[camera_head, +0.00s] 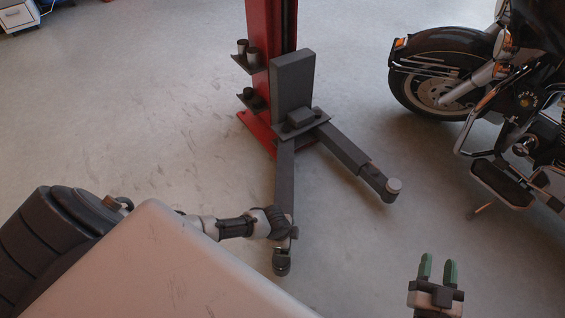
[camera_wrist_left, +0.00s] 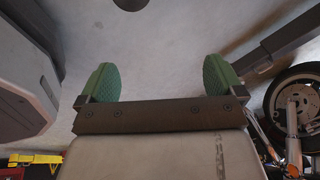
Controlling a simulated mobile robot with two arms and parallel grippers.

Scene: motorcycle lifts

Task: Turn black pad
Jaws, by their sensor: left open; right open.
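A lift arm with a dark round pad (camera_head: 281,257) at its end reaches toward me in the head view. A second lift arm (camera_head: 345,152) angles right and ends in a pad with a lighter top (camera_head: 393,185). My left wrist lies over the first arm, just behind its pad; its fingers cannot be made out there. In the left wrist view my left gripper (camera_wrist_left: 160,75) is open and empty, its green fingers apart. A dark round shape (camera_wrist_left: 130,3), possibly the pad, is cut off at the top edge. My right gripper (camera_head: 438,267) is open and empty at lower right.
The red lift post (camera_head: 268,60) stands behind the arms with small shelves of cylinders (camera_head: 252,56). A motorcycle (camera_head: 500,110) stands at the right; its wheel (camera_wrist_left: 297,103) shows in the left wrist view. A white cabinet (camera_head: 18,14) is at far left. Floor between is clear.

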